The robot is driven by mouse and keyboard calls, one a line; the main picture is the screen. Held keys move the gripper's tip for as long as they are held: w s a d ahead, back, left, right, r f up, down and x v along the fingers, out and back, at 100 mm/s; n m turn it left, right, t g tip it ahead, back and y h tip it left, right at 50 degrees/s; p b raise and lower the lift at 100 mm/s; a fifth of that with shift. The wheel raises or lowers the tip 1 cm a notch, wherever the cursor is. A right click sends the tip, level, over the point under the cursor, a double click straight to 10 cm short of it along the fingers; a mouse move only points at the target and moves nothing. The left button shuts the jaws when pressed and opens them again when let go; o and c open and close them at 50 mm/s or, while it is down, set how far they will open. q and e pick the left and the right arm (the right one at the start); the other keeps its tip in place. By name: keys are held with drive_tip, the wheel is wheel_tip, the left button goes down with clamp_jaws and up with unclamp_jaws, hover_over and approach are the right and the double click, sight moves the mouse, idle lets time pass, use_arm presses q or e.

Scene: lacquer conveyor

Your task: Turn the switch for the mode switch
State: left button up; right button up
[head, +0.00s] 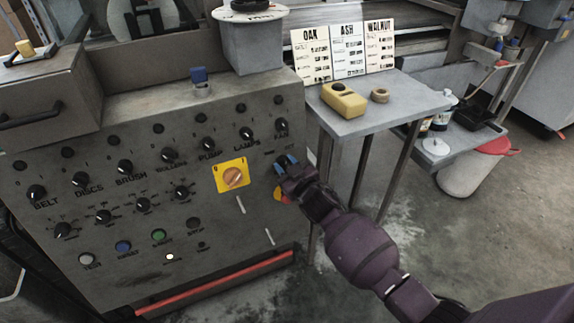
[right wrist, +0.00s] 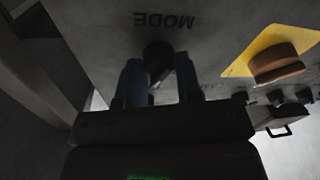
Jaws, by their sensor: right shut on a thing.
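The grey control panel (head: 130,235) carries rows of black rotary knobs. In the right wrist view the black mode switch (right wrist: 158,55) sits below the upside-down MODE lettering, between the two blue fingertips of my right gripper (right wrist: 160,80). The gripper is shut on the knob, and the fingers hide part of it. In the head view my right gripper (head: 287,162) is at the panel's right side and covers the mode switch. My left gripper is not in view.
A yellow plate with an orange rotary switch (head: 232,177) is just left of my right gripper. A red and yellow part (head: 281,194) shows partly behind the gripper. A side table (head: 385,112) holds a yellow device (head: 343,99), a tan ring (head: 380,95) and wood-name cards (head: 348,50).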

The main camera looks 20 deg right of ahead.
drive_tip(key=n, duration=0.2)
drive_tip(key=n+p, duration=0.1)
drive_tip(key=n, duration=0.1)
drive_tip(key=n+g+y+p, duration=0.1)
drive_tip(key=n, duration=0.1)
drive_tip(key=shift+r, duration=0.3)
drive_tip(key=n+p, duration=0.1)
drive_tip(key=n, duration=0.1)
drive_tip(key=shift+n, duration=0.3)
drive_tip(key=shift+f+n+g+p, duration=0.15)
drive_tip(key=shift+n+g+p, duration=0.2)
drive_tip(key=shift+n, duration=0.45)
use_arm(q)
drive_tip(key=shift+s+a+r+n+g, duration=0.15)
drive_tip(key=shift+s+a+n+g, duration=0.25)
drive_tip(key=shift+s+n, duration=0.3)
use_arm(e)
drive_tip(key=shift+n, duration=0.3)
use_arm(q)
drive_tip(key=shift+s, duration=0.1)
use_arm(e)
drive_tip(key=shift+f, duration=0.15)
drive_tip(key=o, duration=0.9)
drive_tip(key=shift+y, duration=0.3)
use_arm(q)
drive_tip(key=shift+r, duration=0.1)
use_arm(e)
drive_tip(key=shift+s, duration=0.15)
